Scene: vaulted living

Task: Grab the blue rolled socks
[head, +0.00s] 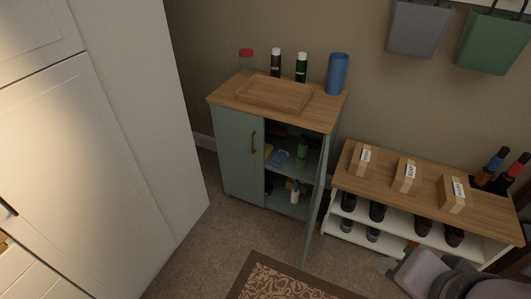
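No blue rolled socks can be made out for certain. A small blue item (280,158) lies on the upper shelf inside the grey-green cabinet (236,165); it is too small to tell what it is. The cabinet's right door stands open and its left door is shut. A tall blue cylinder (337,74) stands upright on the cabinet top at the right. My gripper is not in view; only grey parts that look like my arm show at the lower right.
A wooden tray (267,107) and several bottles are on the cabinet top. Right of it, a low shoe rack (385,178) carries boxes (405,175). The open door (318,199) juts forward. A patterned rug (285,280) lies in front; carpet between is clear.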

